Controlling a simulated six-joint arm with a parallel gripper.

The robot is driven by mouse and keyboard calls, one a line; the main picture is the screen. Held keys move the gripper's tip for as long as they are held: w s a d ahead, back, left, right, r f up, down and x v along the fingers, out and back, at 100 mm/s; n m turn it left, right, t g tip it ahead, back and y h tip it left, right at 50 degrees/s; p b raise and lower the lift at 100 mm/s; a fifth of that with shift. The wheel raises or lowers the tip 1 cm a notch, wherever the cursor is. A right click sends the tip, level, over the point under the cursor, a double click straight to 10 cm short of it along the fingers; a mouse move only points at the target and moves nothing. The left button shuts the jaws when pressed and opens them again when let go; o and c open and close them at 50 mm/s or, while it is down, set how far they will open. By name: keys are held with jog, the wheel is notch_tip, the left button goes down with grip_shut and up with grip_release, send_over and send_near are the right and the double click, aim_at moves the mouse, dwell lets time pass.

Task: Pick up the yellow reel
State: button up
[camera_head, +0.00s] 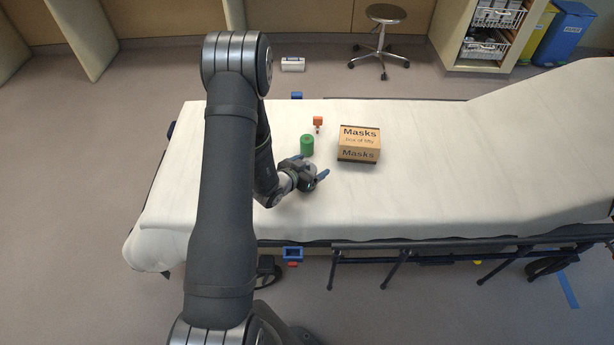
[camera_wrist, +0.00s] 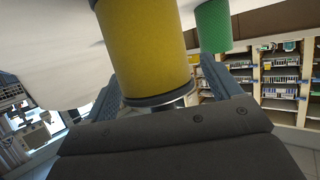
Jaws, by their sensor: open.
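The yellow reel (camera_wrist: 148,50) is large in the wrist view, a yellow cylinder with a dark grey rim at its near end. My gripper (camera_wrist: 168,92) is open, with one blue finger on each side of the reel. I cannot tell whether either finger touches it. In the head view my gripper (camera_head: 311,168) is low over the white-sheeted stretcher (camera_head: 420,205). There I cannot make out the reel, which the gripper seems to hide.
A green cylinder (camera_head: 307,145) stands just beyond my gripper and also shows in the wrist view (camera_wrist: 213,27). A small orange-red item (camera_head: 318,121) is behind it. A Masks box (camera_head: 359,145) stands to the right. The sheet farther right is clear.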

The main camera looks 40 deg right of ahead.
jog(key=c, duration=1.1)
jog(key=shift+r, duration=0.15)
